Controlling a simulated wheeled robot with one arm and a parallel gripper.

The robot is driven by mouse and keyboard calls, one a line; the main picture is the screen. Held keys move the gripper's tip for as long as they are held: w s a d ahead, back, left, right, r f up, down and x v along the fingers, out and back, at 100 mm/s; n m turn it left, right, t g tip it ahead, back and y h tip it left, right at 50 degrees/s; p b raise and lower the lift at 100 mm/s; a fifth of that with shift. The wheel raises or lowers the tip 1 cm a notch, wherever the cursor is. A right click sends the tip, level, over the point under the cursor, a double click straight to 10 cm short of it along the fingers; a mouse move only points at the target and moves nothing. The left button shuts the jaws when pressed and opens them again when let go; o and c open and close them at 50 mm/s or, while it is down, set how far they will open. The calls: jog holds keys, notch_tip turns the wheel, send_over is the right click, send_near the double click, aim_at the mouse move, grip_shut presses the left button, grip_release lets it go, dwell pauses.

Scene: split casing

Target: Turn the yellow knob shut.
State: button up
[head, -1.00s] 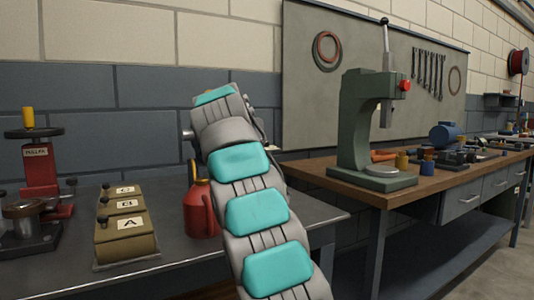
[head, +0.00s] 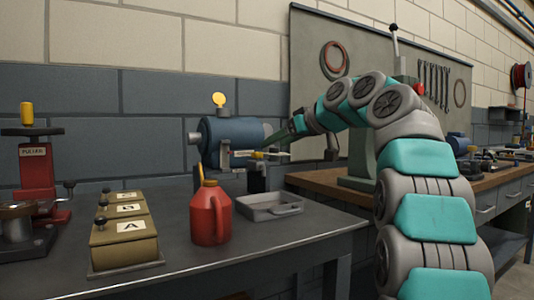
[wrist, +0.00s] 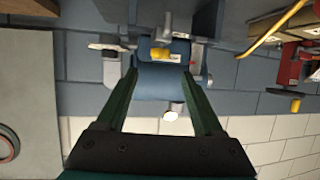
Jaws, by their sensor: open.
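A blue cylindrical casing (head: 228,136) stands at the back of the grey bench; it fills the middle of the wrist view (wrist: 165,82). A small yellow knob-like part (head: 257,154) sits low on its front and shows in the wrist view (wrist: 160,54) beyond my fingertips. A round yellow disc (head: 219,99) stands on top of the casing. My gripper (wrist: 161,76) is open and empty, its two green fingers pointing at the casing on either side of it. I cannot tell whether the fingertips touch it. In the head view my gripper (head: 280,138) is at the casing's right.
A red can (head: 210,215) and a grey tray (head: 270,209) stand in front of the casing. Brown boxes (head: 124,238) and a red puller (head: 36,170) with a yellow top are at the left. A wooden bench (head: 320,182) lies to the right.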

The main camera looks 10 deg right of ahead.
aim_at(262, 165)
jog(key=x, duration=0.7)
jog(key=shift+f+p, duration=0.1)
jog(key=shift+p, duration=0.25)
grip_shut()
